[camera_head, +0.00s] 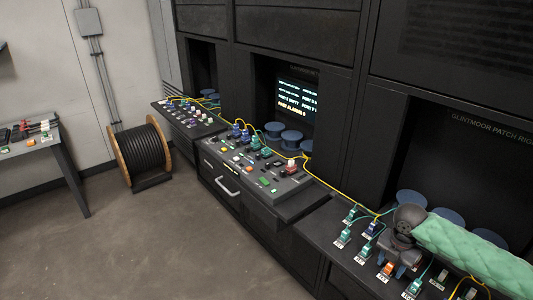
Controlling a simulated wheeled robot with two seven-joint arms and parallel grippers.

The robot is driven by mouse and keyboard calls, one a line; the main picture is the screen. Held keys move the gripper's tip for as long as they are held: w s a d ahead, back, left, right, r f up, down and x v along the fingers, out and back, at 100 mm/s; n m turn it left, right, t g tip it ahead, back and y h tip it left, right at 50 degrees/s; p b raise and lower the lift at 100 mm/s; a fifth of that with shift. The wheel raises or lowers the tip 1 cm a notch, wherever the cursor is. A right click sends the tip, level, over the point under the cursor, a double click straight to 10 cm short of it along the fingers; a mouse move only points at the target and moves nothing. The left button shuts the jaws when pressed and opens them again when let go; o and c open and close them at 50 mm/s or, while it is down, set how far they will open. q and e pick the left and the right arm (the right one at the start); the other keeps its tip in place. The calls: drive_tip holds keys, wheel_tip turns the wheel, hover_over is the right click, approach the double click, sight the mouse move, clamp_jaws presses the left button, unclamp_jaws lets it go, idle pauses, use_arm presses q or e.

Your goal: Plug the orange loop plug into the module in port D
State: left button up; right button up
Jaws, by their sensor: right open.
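My right gripper (393,266) is over the front right shelf, at the end of my arm in its green padded sleeve. Its fingers point down and are open. A small orange plug (388,268) shows at the fingers, low over the shelf; I cannot tell whether it is the loop plug or whether the fingers touch it. Teal plugs (343,237) stand in modules on the same shelf, with small white labels in front. The label letters are too small to read, so I cannot tell which is port D. My left gripper is out of view.
A yellow cable (340,190) runs along the shelves. A middle console (262,170) carries several coloured plugs and buttons below a lit screen (297,98). Blue round spools (291,139) stand behind. A cable drum (142,153) and a side table (62,152) are left; the floor between is clear.

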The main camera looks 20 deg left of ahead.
sight(391, 264)
drive_tip(key=shift+c, duration=0.2)
clamp_jaws()
drive_tip(key=shift+r, duration=0.1)
drive_tip(key=shift+r+p, duration=2.95)
